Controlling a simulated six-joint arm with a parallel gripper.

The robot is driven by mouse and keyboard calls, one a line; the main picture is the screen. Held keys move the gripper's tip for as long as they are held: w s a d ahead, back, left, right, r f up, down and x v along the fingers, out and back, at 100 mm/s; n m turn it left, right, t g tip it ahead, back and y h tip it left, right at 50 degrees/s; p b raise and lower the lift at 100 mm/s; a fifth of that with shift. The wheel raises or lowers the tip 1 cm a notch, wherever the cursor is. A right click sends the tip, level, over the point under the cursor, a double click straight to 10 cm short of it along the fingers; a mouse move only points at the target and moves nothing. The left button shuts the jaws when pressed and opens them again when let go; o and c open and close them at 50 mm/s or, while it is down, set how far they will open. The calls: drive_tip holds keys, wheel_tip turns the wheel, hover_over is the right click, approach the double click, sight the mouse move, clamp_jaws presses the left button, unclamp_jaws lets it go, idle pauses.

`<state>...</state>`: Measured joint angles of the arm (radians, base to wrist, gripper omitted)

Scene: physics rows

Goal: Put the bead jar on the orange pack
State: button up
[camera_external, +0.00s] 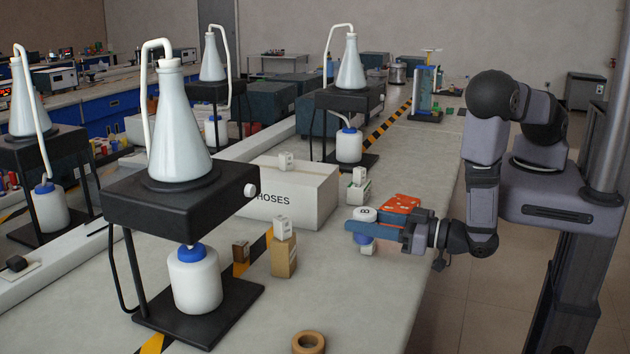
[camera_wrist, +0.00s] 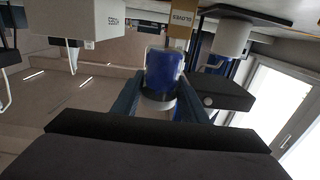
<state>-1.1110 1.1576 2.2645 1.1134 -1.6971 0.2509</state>
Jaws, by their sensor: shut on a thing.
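The bead jar (camera_external: 362,213) has a pale round lid with a dark mark, showing above my gripper's fingers in the external view. In the wrist view its blue-filled body (camera_wrist: 165,70) is between the two fingers. My gripper (camera_external: 362,229) is shut on the jar, which looks upright. The orange pack (camera_external: 401,203), with pale spots, shows just behind and to the right of the jar in the external view. My gripper partly hides the pack's lower part. The gap between jar and pack cannot be judged. The pack cannot be made out in the wrist view.
A tan box (camera_external: 283,255) with a white block on top and a large HOSES carton (camera_external: 295,190) stand to the left. A tape roll (camera_external: 308,342) lies in front.

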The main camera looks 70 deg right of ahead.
drive_tip(key=shift+w+d+f, duration=0.1)
drive_tip(key=shift+w+d, duration=0.05)
drive_tip(key=shift+d, duration=0.15)
drive_tip(key=w+d+r+m+g+h+b, duration=0.1)
drive_tip(key=w+d+r+m+h, duration=0.15)
drive_tip(key=d, duration=0.35)
drive_tip(key=w+d+r+m+h+b, duration=0.1)
drive_tip(key=w+d+r+m+h, duration=0.1)
drive_tip(key=d+h, duration=0.25)
drive_tip(key=w+d+r+m+g+h+b, duration=0.1)
drive_tip(key=w+d+r+m+h, duration=0.1)
drive_tip(key=d, duration=0.5)
drive_tip(key=m+g+h, duration=0.5)
drive_tip(key=h, duration=0.1)
hover_over(400, 203)
drive_tip(key=shift+n, duration=0.25)
drive_tip(key=shift+f, duration=4.5)
drive_tip(key=shift+f, duration=0.15)
drive_tip(key=o, duration=1.1)
